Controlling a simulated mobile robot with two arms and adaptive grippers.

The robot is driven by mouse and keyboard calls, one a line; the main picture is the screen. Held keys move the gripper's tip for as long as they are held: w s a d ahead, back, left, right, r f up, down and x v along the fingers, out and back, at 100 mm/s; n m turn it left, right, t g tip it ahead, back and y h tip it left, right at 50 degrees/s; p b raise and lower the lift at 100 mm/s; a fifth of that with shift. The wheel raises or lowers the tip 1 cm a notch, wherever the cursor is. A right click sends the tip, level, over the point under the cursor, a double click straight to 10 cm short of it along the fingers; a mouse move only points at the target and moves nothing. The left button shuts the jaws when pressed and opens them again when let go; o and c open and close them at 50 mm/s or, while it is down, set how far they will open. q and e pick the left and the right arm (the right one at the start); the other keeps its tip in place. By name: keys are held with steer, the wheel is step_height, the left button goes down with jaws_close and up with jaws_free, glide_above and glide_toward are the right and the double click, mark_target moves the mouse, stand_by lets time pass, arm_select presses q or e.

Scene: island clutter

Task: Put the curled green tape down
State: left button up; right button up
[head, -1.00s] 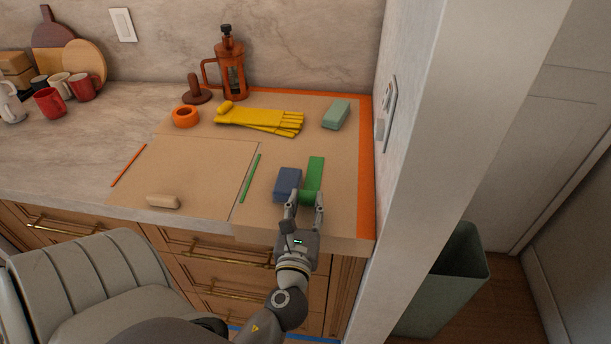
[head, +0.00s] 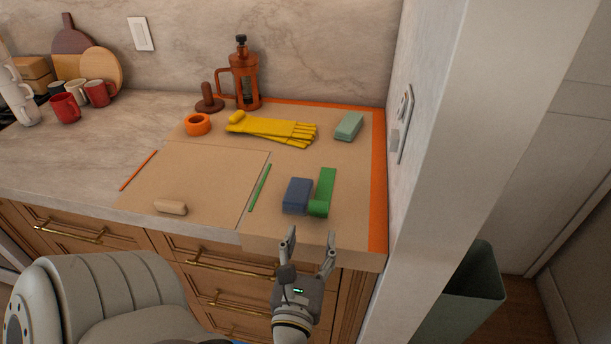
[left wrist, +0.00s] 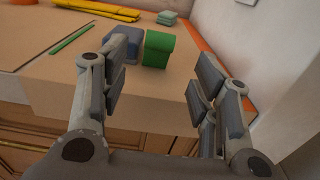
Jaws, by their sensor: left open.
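The curled green tape (head: 323,190) lies on the brown board near the counter's front right, its flat strip running back and its curled end at the front. It touches or nearly touches the right side of a blue block (head: 298,196). In the left wrist view the green tape (left wrist: 158,48) stands just beyond the fingertips, beside the blue block (left wrist: 127,46). My left gripper (head: 309,237) is open and empty, in front of the tape near the counter edge; its spread fingers also show in the left wrist view (left wrist: 158,85). My right gripper is not in view.
Yellow gloves (head: 272,130), an orange tape roll (head: 197,124), a pale green block (head: 349,126) and a French press (head: 245,78) stand farther back. A thin green strip (head: 260,188) lies left of the blue block. A wall (head: 450,130) rises at the right.

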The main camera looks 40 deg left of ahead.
arm_select(q)
steer(key=shift+b+v, duration=0.7)
steer(key=shift+v, duration=1.5)
steer(key=s+d+f+n+g+h, duration=0.1)
steer(key=d+f+n+g+h, duration=0.15)
steer(key=f, duration=0.95)
steer(key=d+f+n+g+h, duration=0.15)
steer(key=d+f, duration=0.25)
steer(key=f, duration=0.7)
steer(key=s+d+f+n+g+h, duration=0.1)
steer(key=d+f+n+g+h, duration=0.15)
steer(key=f, duration=0.95)
steer(key=s+a+f+n+g+h, duration=0.1)
steer(key=s+a+f+n+g, duration=0.1)
steer(key=s+f+n, duration=0.6)
steer(key=s+a+f+n+g+h, duration=0.1)
steer(key=s+f+n+g, duration=0.3)
steer(key=f, duration=1.1)
steer(key=s+n, duration=0.3)
steer(key=s, duration=0.2)
steer(key=shift+s+a+n+h, duration=0.15)
steer(key=shift+a+n+h, duration=0.2)
steer(key=shift+a, duration=0.05)
steer(key=shift+o, duration=0.5)
steer(key=s+a+f+n+g, duration=0.2)
steer(key=s+a+n, duration=0.1)
steer(key=s+n, duration=0.2)
steer(key=shift+f, duration=0.4)
